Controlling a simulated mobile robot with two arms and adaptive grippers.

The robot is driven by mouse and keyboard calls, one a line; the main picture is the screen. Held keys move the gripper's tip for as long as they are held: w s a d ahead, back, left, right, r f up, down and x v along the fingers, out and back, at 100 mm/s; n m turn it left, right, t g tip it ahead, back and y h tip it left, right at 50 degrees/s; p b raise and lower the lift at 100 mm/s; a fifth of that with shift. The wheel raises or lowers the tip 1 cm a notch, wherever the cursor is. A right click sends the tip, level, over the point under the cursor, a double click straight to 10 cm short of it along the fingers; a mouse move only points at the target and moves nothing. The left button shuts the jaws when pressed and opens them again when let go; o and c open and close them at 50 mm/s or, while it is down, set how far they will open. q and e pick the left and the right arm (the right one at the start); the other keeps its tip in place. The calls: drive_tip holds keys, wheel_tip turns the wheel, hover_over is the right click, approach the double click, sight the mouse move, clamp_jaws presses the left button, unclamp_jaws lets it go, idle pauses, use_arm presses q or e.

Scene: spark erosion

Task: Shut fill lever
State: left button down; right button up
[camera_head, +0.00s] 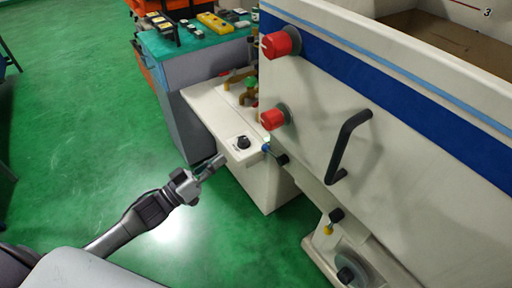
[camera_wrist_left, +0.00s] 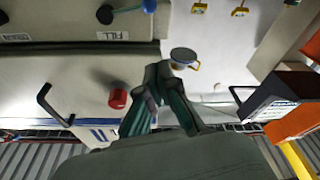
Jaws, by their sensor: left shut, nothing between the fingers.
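In the left wrist view, a FILL label (camera_wrist_left: 112,36) is on the pale machine panel. My right gripper is not in view.
The machine's front has red knobs (camera_head: 275,119) and a black bar handle (camera_head: 347,147). A lower white ledge with a black dial (camera_head: 243,142) lies near the left gripper. A teal-topped cabinet (camera_head: 180,42) stands behind. Green floor at left is open.

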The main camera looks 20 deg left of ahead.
sight(274, 154)
use_arm(q)
drive_tip(key=w+d+f+p, duration=0.1)
drive_tip(key=w+d+p, duration=0.2)
drive_tip(key=w+d, duration=0.4)
drive_tip(key=shift+w+d+f, duration=0.15)
drive_tip(key=shift+w+d, duration=0.1)
drive_tip(key=shift+w, duration=0.7)
